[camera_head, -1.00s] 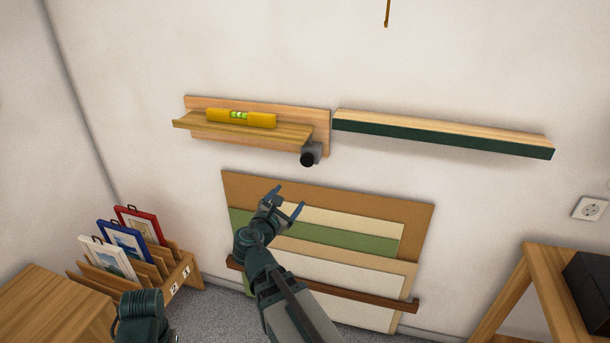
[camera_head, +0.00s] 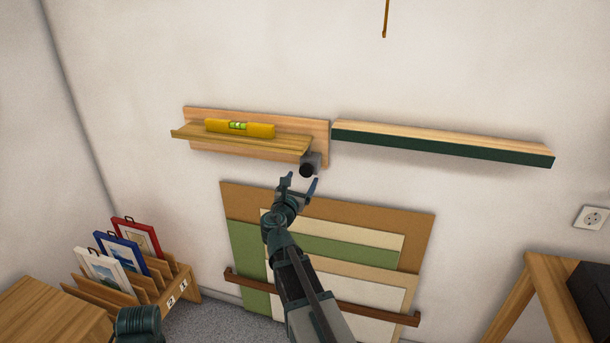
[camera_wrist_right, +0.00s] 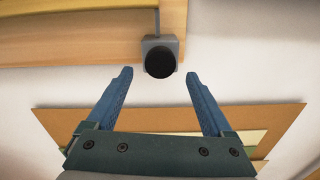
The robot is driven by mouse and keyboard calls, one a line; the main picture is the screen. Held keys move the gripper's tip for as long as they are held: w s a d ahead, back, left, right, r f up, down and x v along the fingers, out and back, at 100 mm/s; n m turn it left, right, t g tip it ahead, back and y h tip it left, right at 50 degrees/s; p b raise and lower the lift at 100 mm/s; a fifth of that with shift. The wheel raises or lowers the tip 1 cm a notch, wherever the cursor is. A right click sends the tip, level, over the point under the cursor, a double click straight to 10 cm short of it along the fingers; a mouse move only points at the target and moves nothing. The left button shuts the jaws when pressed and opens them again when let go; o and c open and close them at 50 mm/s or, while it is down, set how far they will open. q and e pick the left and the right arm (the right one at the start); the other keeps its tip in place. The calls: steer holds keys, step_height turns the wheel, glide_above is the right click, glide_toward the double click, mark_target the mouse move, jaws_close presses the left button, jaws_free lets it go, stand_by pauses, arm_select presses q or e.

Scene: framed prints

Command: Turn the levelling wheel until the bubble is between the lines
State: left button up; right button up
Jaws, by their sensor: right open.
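The levelling wheel is a black round knob (camera_head: 307,170) on a grey block under the right end of a wooden shelf (camera_head: 200,135). It also shows in the right wrist view (camera_wrist_right: 160,62), just beyond and between my fingertips. A yellow spirit level (camera_head: 258,131) lies on the shelf. Its green vial (camera_head: 237,126) is visible, but the bubble is too small to place against the lines. My right gripper (camera_head: 301,182) is open and empty, just below the wheel and apart from it. My left gripper is out of view; only a part of that arm shows at the lower left.
A green-fronted ledge (camera_head: 440,146) is on the wall to the right. Leaning boards (camera_head: 420,225) stand behind a brown rail below. A rack (camera_head: 185,285) with framed prints (camera_head: 136,238) is at left. A wooden stand (camera_head: 540,290) is at right.

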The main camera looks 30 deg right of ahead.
steer(key=shift+x, duration=2.15)
steer(key=c, duration=1.3)
steer(key=shift+m, duration=1.2)
jaws_close()
steer(key=o, duration=1.3)
jaws_free()
steer(key=shift+a, duration=0.1)
glide_toward(305, 173)
steer(key=v, duration=0.4)
steer(key=shift+s+a, duration=0.1)
